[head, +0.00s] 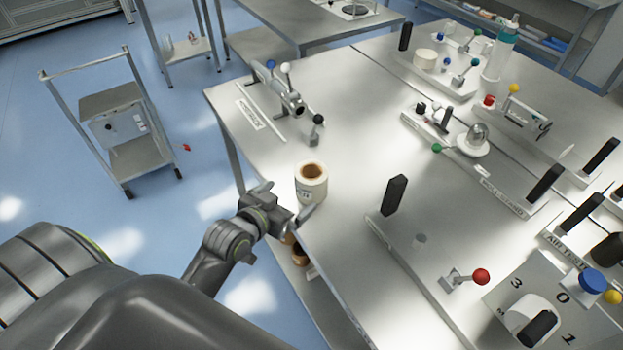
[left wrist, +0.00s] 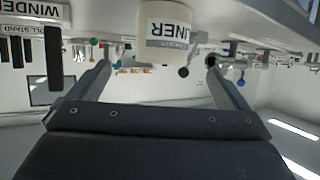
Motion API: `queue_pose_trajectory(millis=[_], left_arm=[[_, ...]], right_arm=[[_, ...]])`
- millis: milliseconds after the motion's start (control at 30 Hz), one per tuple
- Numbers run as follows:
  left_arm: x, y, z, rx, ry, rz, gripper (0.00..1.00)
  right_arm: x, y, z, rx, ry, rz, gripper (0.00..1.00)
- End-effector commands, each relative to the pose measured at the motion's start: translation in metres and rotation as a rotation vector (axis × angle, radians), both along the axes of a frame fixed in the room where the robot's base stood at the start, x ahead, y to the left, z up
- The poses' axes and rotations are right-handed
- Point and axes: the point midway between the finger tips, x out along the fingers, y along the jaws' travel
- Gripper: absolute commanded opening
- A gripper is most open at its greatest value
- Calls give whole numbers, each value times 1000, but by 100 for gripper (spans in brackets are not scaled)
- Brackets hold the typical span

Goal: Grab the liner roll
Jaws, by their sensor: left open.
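The liner roll (head: 311,190) is a cream-white cylinder with a brown core. It stands upright near the left edge of the steel table (head: 345,240). In the left wrist view, which is upside down, the liner roll (left wrist: 165,32) shows its LINER label ahead, between the lines of the two fingers. My left gripper (head: 286,199) is at the table edge, just left of and in front of the roll. Its jaws (left wrist: 158,64) are open and empty, with the fingers spread wider than the roll looks. Whether a finger touches the roll, I cannot tell. My right gripper is not in view.
A clamp-like fixture with a white knob (head: 290,100) stands behind the roll. A black upright handle (head: 394,194) and a red-knobbed lever (head: 480,277) are to the right. Brown rolls (head: 299,254) sit below the table edge. Bare tabletop lies right of the roll.

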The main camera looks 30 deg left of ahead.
Motion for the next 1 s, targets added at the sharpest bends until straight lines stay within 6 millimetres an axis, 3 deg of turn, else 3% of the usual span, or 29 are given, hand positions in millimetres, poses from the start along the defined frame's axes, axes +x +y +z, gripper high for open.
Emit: queue_pose_trajectory(millis=[300,733,1000], left_arm=[[48,-4,-18,-1,1,0,98],[73,-5,-29,0,2,0,98],[101,-5,-41,-1,1,0,98]], right_arm=[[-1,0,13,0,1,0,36],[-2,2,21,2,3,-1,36],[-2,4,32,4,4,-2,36]])
